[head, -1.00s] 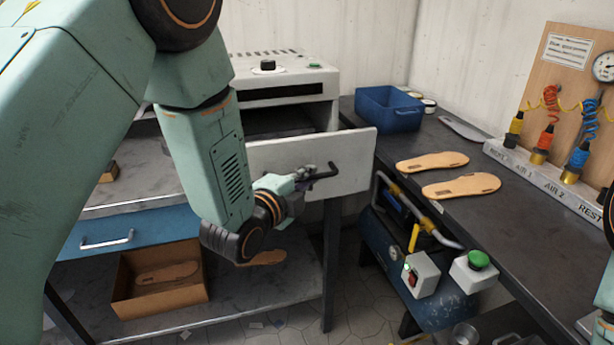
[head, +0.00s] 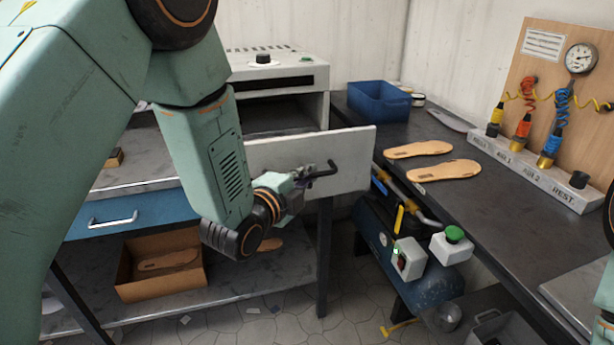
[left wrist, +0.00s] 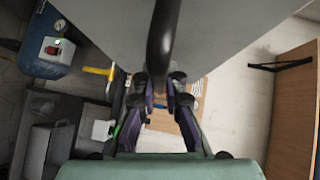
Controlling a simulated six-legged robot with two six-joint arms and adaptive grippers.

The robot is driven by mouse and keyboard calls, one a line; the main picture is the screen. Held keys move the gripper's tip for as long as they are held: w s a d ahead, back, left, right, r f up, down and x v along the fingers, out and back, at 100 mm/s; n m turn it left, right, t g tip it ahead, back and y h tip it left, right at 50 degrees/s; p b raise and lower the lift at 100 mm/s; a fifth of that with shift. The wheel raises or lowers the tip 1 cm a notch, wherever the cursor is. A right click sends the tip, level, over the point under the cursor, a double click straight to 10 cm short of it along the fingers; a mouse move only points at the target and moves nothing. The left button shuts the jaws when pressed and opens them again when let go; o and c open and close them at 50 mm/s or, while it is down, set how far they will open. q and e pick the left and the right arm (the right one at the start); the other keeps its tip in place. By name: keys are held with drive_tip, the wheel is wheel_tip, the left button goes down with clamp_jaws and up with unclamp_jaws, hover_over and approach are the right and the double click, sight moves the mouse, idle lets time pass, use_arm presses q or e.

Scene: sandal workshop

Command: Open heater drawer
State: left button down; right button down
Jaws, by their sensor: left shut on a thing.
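The white heater (head: 318,108) stands on the bench at the back, with a dark slot and a knob on top. Its drawer's white front panel (head: 350,150) stands out well in front of the heater body, so the drawer is open. A black bar handle (head: 325,171) sticks out from the panel. My left gripper (head: 304,176) is shut on the handle's near end. In the left wrist view the dark handle (left wrist: 166,40) runs down between the fingers (left wrist: 165,95), below the grey panel (left wrist: 235,35). The drawer's inside is mostly hidden by the panel and my arm. My right gripper is not visible.
A blue bench drawer (head: 150,205) and a cardboard box (head: 190,280) with a sole are at left. On the right bench are a blue bin (head: 380,105), sandal soles (head: 443,170) and an air-hose board (head: 545,70). A blue compressor (head: 440,290) stands below.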

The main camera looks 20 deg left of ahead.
use_arm(q)
drive_tip(key=shift+a, duration=0.1)
drive_tip(key=c, duration=1.6)
unclamp_jaws()
drive_tip(key=shift+w+a, duration=0.1)
drive_tip(key=shift+a, duration=0.05)
drive_tip(key=shift+o, duration=0.9)
drive_tip(key=v, duration=0.7)
drive_tip(key=shift+s, duration=0.25)
